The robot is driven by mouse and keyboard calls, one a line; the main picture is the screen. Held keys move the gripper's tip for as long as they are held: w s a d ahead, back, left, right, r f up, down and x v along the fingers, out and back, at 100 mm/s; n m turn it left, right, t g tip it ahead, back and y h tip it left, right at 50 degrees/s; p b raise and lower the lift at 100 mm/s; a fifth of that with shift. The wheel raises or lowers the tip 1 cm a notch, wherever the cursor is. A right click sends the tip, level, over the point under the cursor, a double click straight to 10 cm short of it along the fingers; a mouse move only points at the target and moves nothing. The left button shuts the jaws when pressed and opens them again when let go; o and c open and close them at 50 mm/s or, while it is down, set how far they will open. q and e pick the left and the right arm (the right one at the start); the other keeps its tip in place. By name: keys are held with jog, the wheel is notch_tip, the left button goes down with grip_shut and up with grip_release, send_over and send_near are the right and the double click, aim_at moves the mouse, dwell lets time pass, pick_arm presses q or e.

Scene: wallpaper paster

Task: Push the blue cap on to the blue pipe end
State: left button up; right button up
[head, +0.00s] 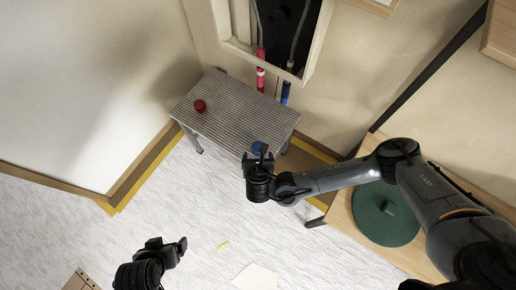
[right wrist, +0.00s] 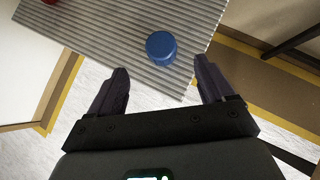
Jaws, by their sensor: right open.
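The blue cap (head: 257,147) sits near the front right corner of a ridged grey stool (head: 220,110). It shows whole in the right wrist view (right wrist: 161,47), beyond and between my open fingers. My right gripper (head: 259,160) is open and empty, just short of the cap; it also shows in the right wrist view (right wrist: 160,88). The blue pipe end (head: 285,92) hangs below the wall opening, behind the stool. My left gripper (head: 172,246) is low over the floor, away from the stool; its jaws look apart with nothing between them.
A red cap (head: 199,105) sits at the stool's left side. A red pipe (head: 261,78) hangs left of the blue one at the wall opening (head: 310,45). A wooden table (head: 343,215) with a green disc (head: 385,212) stands at right.

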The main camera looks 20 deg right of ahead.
aim_at(258, 148)
jog(key=b+x, duration=0.1)
jog(key=x, duration=0.3)
jog(key=shift+w+d+f, duration=0.1)
jog(key=shift+w+f, duration=0.1)
jog(key=shift+f, duration=0.1)
jog(key=b+x, duration=0.3)
jog(key=shift+f, duration=0.4)
jog(key=shift+w+d+f+b, duration=0.3)
jog(key=shift+w+f, duration=0.1)
jog(key=shift+w, duration=0.3)
jog(key=shift+c, duration=0.5)
jog(key=c, duration=1)
jog(key=shift+r, duration=0.15)
